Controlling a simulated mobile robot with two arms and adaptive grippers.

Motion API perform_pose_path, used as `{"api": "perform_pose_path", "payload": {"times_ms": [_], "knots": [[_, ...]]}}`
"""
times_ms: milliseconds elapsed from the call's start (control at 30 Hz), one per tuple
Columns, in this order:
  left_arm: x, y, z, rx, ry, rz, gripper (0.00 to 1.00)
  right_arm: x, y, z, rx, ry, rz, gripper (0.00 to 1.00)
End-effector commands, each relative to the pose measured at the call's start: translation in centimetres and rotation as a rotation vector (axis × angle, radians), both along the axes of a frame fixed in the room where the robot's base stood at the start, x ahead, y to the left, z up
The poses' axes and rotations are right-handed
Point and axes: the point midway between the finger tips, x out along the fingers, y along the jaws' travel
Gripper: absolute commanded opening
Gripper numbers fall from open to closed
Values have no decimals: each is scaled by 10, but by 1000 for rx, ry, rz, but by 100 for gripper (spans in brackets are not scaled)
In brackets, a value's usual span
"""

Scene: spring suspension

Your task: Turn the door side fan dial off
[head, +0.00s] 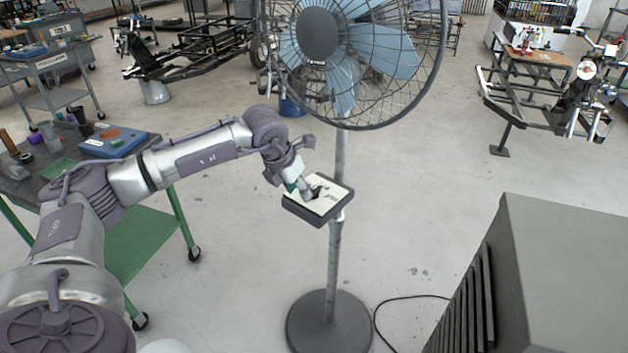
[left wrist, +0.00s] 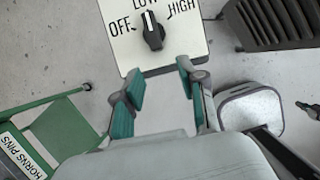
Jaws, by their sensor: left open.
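The pedestal fan (head: 319,33) stands ahead of me, with a control box (head: 330,210) on its pole. In the left wrist view its white plate (left wrist: 122,45) reads OFF at left, LOW at top and HIGH at right. The black dial (left wrist: 153,36) sits in the middle, its white mark pointing up toward LOW. My left gripper (head: 303,191) is at the box's near left side. In the left wrist view its teal-padded fingers (left wrist: 160,84) are apart and empty, just short of the dial. My right gripper is out of view.
A green cart (head: 150,240) with tools stands under my left arm. A grey vented cabinet (head: 560,270) fills the lower right. The fan's round base (head: 328,325) and a black cable (head: 385,310) are on the floor. Open floor lies right of the pole.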

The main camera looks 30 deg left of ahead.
Motion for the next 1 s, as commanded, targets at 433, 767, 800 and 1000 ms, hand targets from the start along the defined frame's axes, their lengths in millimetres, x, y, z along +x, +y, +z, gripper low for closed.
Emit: {"api": "perform_pose_path", "payload": {"times_ms": [433, 767, 800, 1000], "knots": [[58, -7, -21, -2, 3, -1, 41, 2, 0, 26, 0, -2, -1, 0], [61, -7, -28, -1, 0, -1, 41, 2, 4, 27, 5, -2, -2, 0], [61, -7, -28, -1, 0, -2, 41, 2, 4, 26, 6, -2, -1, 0], [61, -7, -28, -2, 0, -1, 11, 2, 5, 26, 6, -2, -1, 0]]}}
